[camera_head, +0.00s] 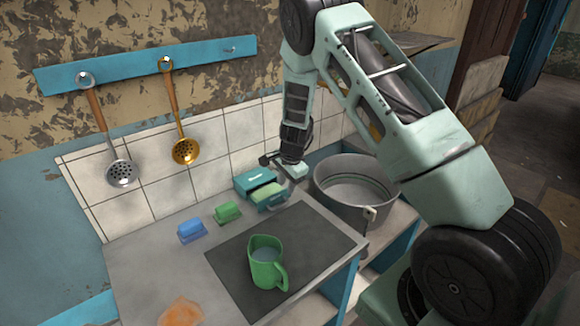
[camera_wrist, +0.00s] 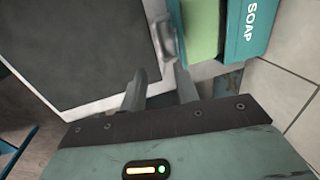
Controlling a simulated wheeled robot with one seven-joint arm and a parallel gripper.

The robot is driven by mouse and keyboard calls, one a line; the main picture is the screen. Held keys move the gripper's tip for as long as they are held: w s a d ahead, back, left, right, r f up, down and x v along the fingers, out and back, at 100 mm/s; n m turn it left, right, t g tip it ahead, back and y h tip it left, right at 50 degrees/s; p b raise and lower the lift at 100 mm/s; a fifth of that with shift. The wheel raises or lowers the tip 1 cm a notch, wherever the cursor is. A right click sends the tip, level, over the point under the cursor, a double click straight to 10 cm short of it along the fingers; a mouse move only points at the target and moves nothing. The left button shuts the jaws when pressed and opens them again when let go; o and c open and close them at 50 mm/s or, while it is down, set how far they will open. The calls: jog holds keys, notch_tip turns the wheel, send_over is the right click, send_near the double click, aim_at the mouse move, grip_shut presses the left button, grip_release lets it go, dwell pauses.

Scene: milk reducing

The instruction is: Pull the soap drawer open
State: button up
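The soap box (camera_head: 254,179) is teal and stands on the counter by the tiled wall. Its drawer (camera_head: 275,202) is pulled out toward the front, showing a pale green soap block (camera_head: 266,192) inside. In the wrist view, the box (camera_wrist: 262,40) with its "SOAP" label is at top right, beside the green block (camera_wrist: 200,30). A grey handle (camera_wrist: 163,40) shows at the drawer's front. My gripper (camera_wrist: 160,88) is open, its two fingers apart with nothing visible between them. The handle lies just beyond the fingertips. In the head view, my gripper (camera_head: 294,178) is beside the box, its fingers hard to make out.
A large grey pot (camera_head: 350,190) stands right of my gripper. A green mug (camera_head: 266,262) sits on the dark mat (camera_head: 320,235). Green (camera_head: 228,212) and blue (camera_head: 191,230) blocks lie left of the box.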

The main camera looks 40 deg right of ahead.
notch_tip(320, 180, up, 9)
jog(key=s, duration=0.2)
jog(key=shift+b, duration=0.4)
